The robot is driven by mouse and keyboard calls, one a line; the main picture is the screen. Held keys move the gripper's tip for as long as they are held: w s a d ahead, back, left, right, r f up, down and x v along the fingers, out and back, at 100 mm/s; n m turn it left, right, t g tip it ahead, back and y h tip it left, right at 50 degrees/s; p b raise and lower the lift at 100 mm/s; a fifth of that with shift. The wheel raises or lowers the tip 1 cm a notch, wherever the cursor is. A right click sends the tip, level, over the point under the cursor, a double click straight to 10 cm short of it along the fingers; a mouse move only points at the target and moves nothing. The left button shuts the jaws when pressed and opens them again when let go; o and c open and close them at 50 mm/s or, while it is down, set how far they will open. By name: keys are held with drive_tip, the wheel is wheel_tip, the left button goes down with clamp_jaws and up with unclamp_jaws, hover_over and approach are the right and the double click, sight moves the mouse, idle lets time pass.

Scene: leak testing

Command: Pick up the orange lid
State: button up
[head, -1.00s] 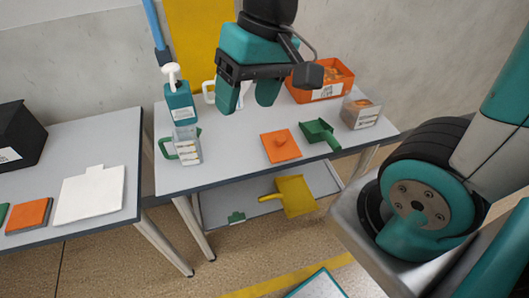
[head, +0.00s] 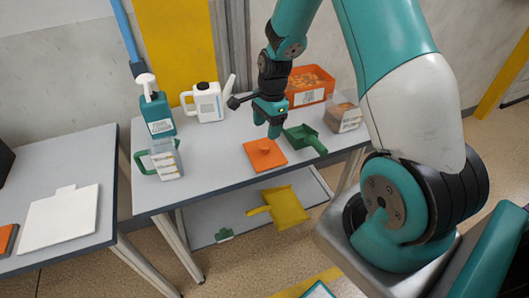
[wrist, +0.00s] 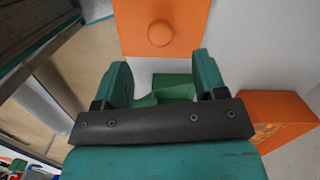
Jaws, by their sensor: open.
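The orange lid (head: 265,155) is a flat square plate with a round knob in its middle. It lies flat on the grey table (head: 210,172), near the front edge. In the wrist view the lid (wrist: 185,26) shows at the top, beyond the fingertips, with its knob facing the camera. My gripper (head: 268,131) is above the table, just behind and above the lid in the head view. In the wrist view its two teal fingers (wrist: 163,85) are apart, with nothing held between them; part of the green scoop shows in the gap.
The green scoop (head: 303,138) lies right of the lid. An orange bin (head: 310,88) and a clear container (head: 344,116) stand behind. A white jug (head: 208,103), a pump bottle (head: 155,109) and a measuring jug (head: 166,160) stand left. A yellow dustpan (head: 287,207) lies on the lower shelf.

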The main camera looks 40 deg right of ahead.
sight(265, 145)
drive_tip(key=f, duration=0.2)
drive_tip(key=f+p, duration=0.1)
drive_tip(key=f, duration=0.4)
drive_tip(key=shift+a+f+p, duration=0.3)
drive_tip(key=shift+a+f, duration=0.05)
drive_tip(key=shift+a, duration=0.05)
drive_tip(key=c, duration=1)
